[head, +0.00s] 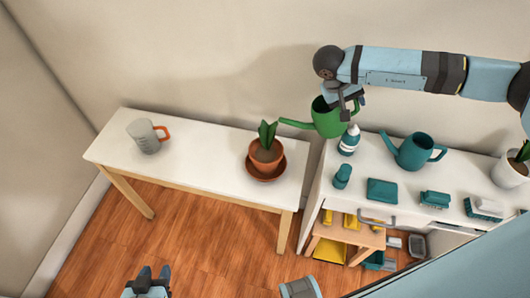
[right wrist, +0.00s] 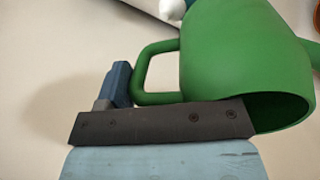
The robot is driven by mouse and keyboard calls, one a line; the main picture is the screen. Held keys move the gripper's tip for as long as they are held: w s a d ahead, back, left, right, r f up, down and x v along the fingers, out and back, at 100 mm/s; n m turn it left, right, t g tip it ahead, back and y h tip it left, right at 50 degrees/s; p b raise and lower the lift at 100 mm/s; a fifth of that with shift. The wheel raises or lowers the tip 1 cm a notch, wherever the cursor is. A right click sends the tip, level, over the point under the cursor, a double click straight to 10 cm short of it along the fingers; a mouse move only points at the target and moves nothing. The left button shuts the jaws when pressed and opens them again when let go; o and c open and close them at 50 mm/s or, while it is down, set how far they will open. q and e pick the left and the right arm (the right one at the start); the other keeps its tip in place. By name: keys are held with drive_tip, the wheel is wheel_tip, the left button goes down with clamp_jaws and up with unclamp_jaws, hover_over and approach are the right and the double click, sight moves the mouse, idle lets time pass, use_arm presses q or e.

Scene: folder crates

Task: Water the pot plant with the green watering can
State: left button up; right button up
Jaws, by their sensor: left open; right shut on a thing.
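The green watering can (head: 328,121) is held in the air by my right gripper (head: 347,104), which is shut on its handle (right wrist: 145,72). The can's body fills the upper right of the right wrist view (right wrist: 240,50). Its spout points left, with the tip just up and right of the plant's leaves in the head view. No water shows. The pot plant (head: 267,153), green leaves in a terracotta pot, stands upright on a terracotta saucer (head: 266,176) near the right end of the white table. My left gripper (head: 148,279) is open and empty, low in front of the table.
A grey mug with an orange handle (head: 147,136) stands on the table's (head: 205,157) left part. On the white cabinet (head: 338,204) stand a teal watering can (head: 414,151), a spray bottle (head: 349,140), teal items and another potted plant (head: 511,171). The table between mug and plant is clear.

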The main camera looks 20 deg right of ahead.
drive_tip(key=shift+w+a+r+h+p, duration=0.25)
drive_tip(key=shift+a+r+h+p, duration=0.1)
drive_tip(key=shift+a+r+h, duration=0.35)
drive_tip(key=shift+a+f, duration=0.1)
drive_tip(key=shift+w+a, duration=0.25)
drive_tip(key=shift+a, duration=0.9)
drive_tip(key=r+h+p, duration=0.1)
drive_tip(key=p, duration=0.2)
drive_tip(key=shift+r+h, duration=0.1)
drive_tip(key=shift+h, duration=0.2)
